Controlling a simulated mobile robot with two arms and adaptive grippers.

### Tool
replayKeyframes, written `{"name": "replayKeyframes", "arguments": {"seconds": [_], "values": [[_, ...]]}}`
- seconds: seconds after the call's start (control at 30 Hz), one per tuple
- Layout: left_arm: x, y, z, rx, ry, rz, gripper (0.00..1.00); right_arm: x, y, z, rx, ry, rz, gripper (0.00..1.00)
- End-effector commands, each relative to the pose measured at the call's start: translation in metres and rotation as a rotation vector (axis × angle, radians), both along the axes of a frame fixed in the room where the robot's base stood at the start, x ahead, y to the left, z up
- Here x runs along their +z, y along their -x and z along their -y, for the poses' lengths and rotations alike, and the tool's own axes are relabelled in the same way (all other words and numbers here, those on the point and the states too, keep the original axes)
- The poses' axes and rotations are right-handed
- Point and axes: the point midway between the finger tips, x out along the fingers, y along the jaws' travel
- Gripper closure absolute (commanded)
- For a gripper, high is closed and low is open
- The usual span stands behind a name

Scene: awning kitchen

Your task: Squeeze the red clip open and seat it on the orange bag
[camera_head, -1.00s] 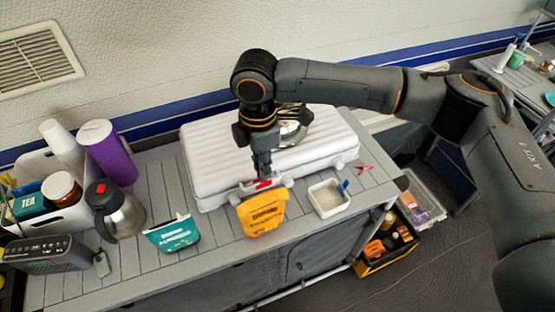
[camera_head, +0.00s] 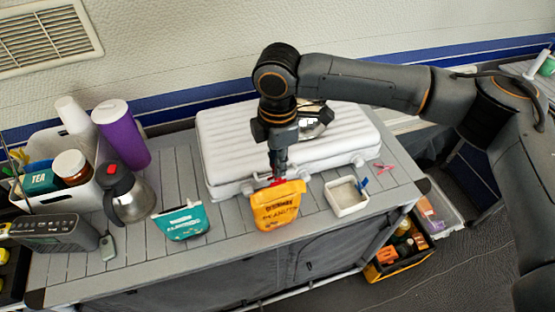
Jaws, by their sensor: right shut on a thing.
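The orange bag (camera_head: 277,207) stands upright near the front edge of the grey counter, in front of the white case. My right gripper (camera_head: 279,176) points down just behind the bag's top edge. It is shut on the red clip (camera_head: 273,183), of which only a small red part shows at the bag's top. I cannot tell whether the clip's jaws straddle the bag's edge. My left gripper is out of view.
A teal bag (camera_head: 181,222) stands to the left and a white tray (camera_head: 347,196) to the right. A pink-red clip (camera_head: 384,168) lies at the counter's right.

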Motion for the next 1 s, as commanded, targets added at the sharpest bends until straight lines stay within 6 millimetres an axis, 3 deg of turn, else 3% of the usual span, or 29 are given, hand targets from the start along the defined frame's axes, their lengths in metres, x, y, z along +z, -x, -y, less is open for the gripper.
{"name": "replayKeyframes", "arguments": {"seconds": [1.0], "values": [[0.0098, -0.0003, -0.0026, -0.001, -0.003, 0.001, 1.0, -0.0044, 0.0005, 0.0008, 0.0, 0.0, -0.001, 0.93]]}}
